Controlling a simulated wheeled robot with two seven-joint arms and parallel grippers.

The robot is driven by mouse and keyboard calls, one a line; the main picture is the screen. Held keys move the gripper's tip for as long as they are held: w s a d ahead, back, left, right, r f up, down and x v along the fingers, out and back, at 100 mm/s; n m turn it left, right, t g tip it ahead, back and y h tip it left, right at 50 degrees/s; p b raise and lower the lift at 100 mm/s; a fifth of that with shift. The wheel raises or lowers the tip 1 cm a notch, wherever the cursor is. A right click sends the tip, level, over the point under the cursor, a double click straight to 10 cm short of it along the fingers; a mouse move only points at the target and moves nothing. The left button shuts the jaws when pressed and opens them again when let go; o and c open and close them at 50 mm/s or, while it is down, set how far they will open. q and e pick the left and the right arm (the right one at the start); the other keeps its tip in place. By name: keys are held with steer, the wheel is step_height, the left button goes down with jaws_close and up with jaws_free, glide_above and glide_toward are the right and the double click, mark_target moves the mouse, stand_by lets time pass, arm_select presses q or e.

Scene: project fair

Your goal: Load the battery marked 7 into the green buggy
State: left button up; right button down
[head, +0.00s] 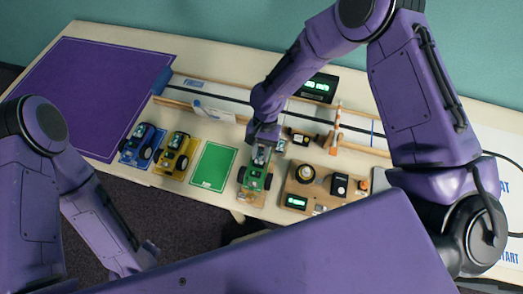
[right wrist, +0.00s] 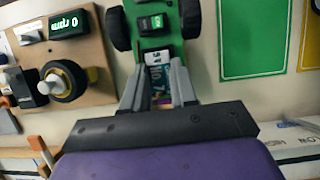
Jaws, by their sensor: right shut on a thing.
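The green buggy (head: 254,178) stands near the front edge of the table in the head view. Its green deck (right wrist: 176,42) and black wheels show in the right wrist view. My right gripper (head: 262,143) is at the far end of the buggy, shut on a battery (right wrist: 158,72). The battery has a white and blue label with what looks like a 7, and lies between the fingertips against or just over the deck. I cannot tell whether it is seated. My left gripper (head: 147,253) is low at the left, off the table; its jaws are unclear.
A blue buggy (head: 141,144) and a yellow buggy (head: 175,155) stand left of an empty green mat (head: 213,167). A wooden test board (head: 312,187) with a wheel and display is close right. A walled track (head: 225,91) runs behind.

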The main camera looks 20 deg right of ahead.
stand_by(0.4)
steer(key=shift+c, duration=2.1)
jaws_free()
step_height(320, 180, up, 4)
steer(key=p, duration=0.4)
steer(key=shift+r, duration=0.25)
steer(key=shift+w+r, duration=0.1)
steer(key=shift+r, duration=0.65)
